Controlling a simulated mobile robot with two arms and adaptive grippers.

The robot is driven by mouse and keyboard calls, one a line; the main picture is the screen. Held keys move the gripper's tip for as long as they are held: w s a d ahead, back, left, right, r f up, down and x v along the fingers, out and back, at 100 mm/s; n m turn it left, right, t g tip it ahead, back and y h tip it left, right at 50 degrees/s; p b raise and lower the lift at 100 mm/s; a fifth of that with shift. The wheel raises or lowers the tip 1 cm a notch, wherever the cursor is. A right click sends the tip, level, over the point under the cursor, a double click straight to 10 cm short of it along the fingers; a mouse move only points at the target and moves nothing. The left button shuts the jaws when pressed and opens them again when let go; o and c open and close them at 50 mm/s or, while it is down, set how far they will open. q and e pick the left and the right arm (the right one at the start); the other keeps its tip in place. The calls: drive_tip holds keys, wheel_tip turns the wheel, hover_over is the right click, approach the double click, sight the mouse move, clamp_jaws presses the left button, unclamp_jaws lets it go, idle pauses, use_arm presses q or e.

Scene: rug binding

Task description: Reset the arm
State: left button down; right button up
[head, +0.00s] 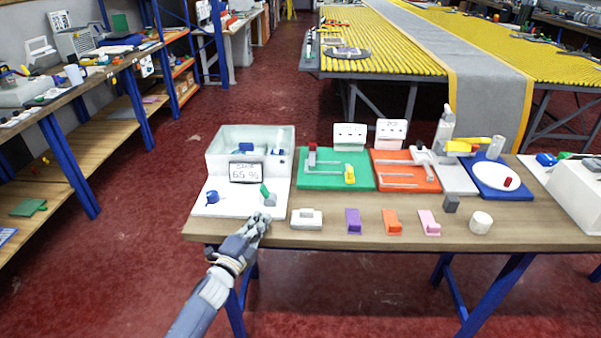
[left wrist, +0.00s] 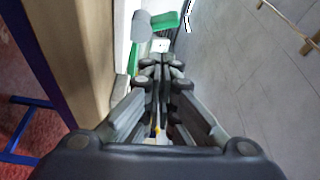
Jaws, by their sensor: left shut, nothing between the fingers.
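My left gripper (head: 259,223) is at the front left edge of the wooden table (head: 340,236), just in front of the white station. It is shut with nothing between its fingers. In the left wrist view the closed fingers (left wrist: 160,66) point toward a grey and green lever piece, with the table edge (left wrist: 85,60) on the left. The white station (head: 228,205) has a basin, a small display (head: 247,173), a blue knob (head: 212,197) and a green and grey lever (head: 267,195). The gripper appears close to the lever; whether they touch is unclear. My right gripper is not in view.
Green (head: 320,181) and orange (head: 385,183) boards lie behind. The red floor left of the table is clear.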

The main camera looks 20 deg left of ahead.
use_arm(q)
drive_tip(key=shift+s, duration=0.25)
drive_tip(key=s+d+f+n+g+y, duration=0.2)
drive_tip(key=s+f+n+g, duration=0.2)
drive_tip(key=s+n, duration=0.3)
drive_tip(key=s+d+f+n+g+y, duration=0.15)
drive_tip(key=s+f+n+g, duration=0.25)
drive_tip(key=s, duration=0.6)
drive_tip(key=s+d+r+n+g+h, duration=0.15)
drive_tip(key=s+d+g, duration=0.25)
drive_tip(key=s, duration=0.6)
drive_tip(key=s+d+f+n+g+h, duration=0.1)
drive_tip(key=s+d+n+g, duration=0.25)
drive_tip(key=s, duration=0.65)
wheel_tip(320, 180, down, 26)
drive_tip(key=s+m, duration=0.1)
drive_tip(key=s+a+f+g, duration=0.2)
drive_tip(key=s+a+f, duration=0.1)
drive_tip(key=s+f, duration=1.3)
drive_tip(key=shift+s, duration=0.55)
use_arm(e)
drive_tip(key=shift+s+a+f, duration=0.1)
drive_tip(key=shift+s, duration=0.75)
